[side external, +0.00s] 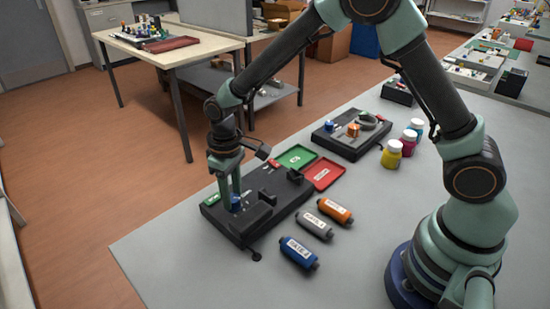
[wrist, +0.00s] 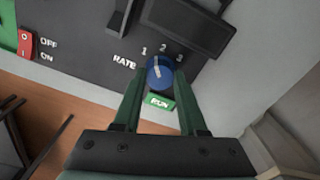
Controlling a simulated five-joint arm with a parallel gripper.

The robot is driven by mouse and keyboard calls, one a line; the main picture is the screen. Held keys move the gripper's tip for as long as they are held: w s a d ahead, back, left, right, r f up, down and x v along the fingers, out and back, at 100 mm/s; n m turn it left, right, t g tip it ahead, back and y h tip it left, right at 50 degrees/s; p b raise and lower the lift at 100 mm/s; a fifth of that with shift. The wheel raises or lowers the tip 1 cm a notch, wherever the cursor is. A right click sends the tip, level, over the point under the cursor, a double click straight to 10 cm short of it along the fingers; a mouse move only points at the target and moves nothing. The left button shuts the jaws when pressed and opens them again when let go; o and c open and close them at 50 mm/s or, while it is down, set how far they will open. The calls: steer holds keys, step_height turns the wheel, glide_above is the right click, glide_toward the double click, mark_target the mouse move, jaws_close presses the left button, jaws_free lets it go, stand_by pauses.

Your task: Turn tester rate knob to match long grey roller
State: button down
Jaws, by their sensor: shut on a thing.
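The blue rate knob (wrist: 161,74) with a white pointer sits on the dark tester (side external: 262,205). In the wrist view its pointer is turned up and slightly left, roughly between the marks 1 and 2; 3 is to the right. My gripper (wrist: 158,84) is shut on the knob, one finger on each side. In the side view the knob (side external: 236,203) shows low between the fingers. A grey roller cartridge (side external: 314,224) lies on the table between a blue one (side external: 298,253) and an orange one (side external: 335,211). Their labels are too small to read.
A green RUN button (wrist: 160,102) is close below the knob. A red OFF/ON switch (wrist: 26,43) is at left. Green (side external: 297,156) and red (side external: 325,173) trays lie behind the tester. Another device (side external: 350,139) and several bottles (side external: 391,155) stand farther back.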

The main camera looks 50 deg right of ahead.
mark_target(232, 198)
steer(key=shift+n, duration=1.9)
steer(key=shift+r, duration=0.1)
steer(key=shift+c, duration=2.2)
jaws_free()
step_height(232, 198, up, 12)
